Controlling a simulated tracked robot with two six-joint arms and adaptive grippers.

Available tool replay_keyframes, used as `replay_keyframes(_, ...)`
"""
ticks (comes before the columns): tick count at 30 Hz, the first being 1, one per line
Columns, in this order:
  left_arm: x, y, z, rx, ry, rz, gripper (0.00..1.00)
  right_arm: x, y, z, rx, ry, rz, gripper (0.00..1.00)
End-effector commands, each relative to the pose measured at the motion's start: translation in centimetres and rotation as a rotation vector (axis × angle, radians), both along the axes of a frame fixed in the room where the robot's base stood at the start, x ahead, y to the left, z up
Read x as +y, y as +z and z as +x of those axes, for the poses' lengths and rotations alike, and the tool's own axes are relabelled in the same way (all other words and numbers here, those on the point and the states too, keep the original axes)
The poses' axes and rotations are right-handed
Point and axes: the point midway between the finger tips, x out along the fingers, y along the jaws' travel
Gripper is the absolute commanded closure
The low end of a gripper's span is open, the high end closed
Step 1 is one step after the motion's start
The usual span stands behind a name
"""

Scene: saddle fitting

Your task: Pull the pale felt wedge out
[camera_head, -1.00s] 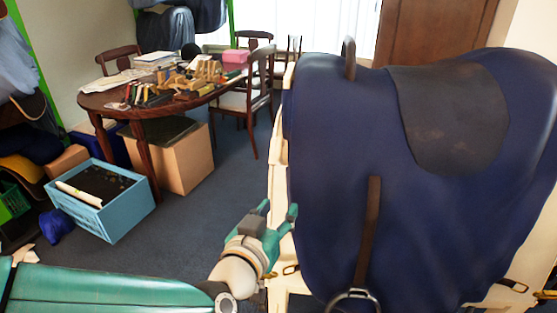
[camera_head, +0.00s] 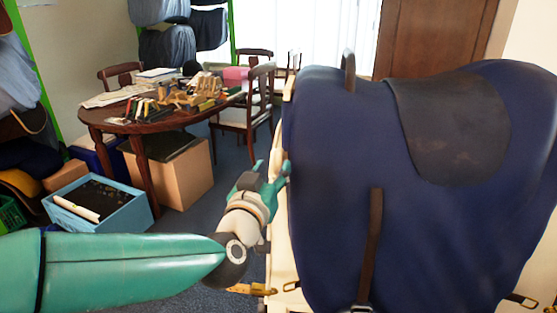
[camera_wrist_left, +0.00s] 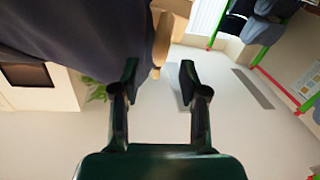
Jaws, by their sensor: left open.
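The dark blue saddle body (camera_head: 340,150) fills the right of the head view, over a pale stand (camera_head: 280,255). A narrow cream piece (camera_head: 278,152) shows at its left edge, beside my left fingertips; I cannot tell whether it is the felt wedge or part of the stand. My left gripper (camera_head: 270,174) is open, close to that edge. In the left wrist view, the open jaws (camera_wrist_left: 158,80) have nothing held between them, and a tan piece (camera_wrist_left: 170,22) shows beyond them beside the dark cover. My right gripper is not in view.
A brown strap (camera_head: 371,235) hangs down the saddle's side. A round table (camera_head: 150,124) with tools and chairs stands at the back left. A blue crate (camera_head: 120,212) and a cardboard box (camera_head: 182,178) are on the floor.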

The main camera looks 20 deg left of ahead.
Motion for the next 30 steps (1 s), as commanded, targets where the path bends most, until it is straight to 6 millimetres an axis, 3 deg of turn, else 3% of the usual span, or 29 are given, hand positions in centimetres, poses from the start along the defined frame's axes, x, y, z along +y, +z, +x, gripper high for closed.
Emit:
replay_keyframes(3, 0.3, -0.1, 2.3, 0.002, 0.001, 0.000, 0.57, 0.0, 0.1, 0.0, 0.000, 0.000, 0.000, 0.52)
replay_keyframes(9, 0.6, 0.0, 4.5, 0.002, 0.000, 0.000, 0.57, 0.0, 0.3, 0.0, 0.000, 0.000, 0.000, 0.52)
replay_keyframes(21, 0.7, 0.0, 5.1, 0.000, -0.001, -0.001, 0.57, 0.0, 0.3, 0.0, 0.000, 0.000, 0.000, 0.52)
replay_keyframes(29, 0.7, 0.0, 5.1, 0.000, -0.001, 0.000, 1.00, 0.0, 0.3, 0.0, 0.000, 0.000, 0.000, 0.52)
replay_keyframes(30, 0.7, 0.0, 5.1, 0.000, -0.001, 0.000, 1.00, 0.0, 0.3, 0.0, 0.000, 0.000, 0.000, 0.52)
